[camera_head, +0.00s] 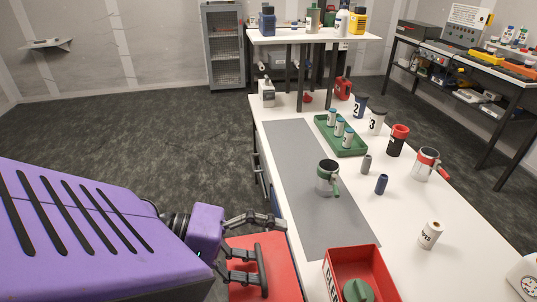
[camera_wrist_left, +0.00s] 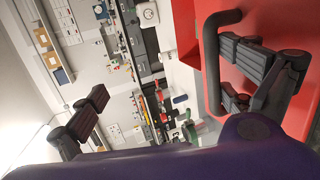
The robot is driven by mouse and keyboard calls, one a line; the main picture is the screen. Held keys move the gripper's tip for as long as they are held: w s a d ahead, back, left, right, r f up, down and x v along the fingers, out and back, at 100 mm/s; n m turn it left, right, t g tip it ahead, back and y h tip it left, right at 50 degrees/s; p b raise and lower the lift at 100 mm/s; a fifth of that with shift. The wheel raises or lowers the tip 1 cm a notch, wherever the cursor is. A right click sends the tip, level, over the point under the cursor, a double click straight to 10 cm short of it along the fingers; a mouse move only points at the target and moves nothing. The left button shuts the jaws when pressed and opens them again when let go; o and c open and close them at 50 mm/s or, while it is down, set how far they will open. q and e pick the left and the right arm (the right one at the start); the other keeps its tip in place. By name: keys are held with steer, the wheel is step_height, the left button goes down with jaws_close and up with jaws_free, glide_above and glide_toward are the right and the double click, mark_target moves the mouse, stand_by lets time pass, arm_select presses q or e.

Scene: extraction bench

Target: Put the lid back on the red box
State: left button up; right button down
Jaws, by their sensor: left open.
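The red lid (camera_head: 282,268) with a black bar handle (camera_head: 262,262) shows beside the bench's left edge, partly behind my gripper; what bears it is hidden. The open red box (camera_head: 388,270) stands on the near end of the bench, cut by the lower picture edge. A green object (camera_head: 357,290) is inside it. My left gripper (camera_head: 266,248) is open at the lid, with one finger close to the handle. In the left wrist view the fingers are spread wide, and the handle (camera_wrist_left: 211,60) and lid (camera_wrist_left: 275,22) lie by the right-hand finger. My right gripper is not seen.
A grey mat (camera_head: 300,180) runs along the white bench. A green-handled jug (camera_head: 327,178) stands on it. Dark floor lies left of the bench.

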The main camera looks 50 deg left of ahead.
arm_select(q)
jaws_close()
stand_by(0.4)
steer(key=shift+r, duration=0.1)
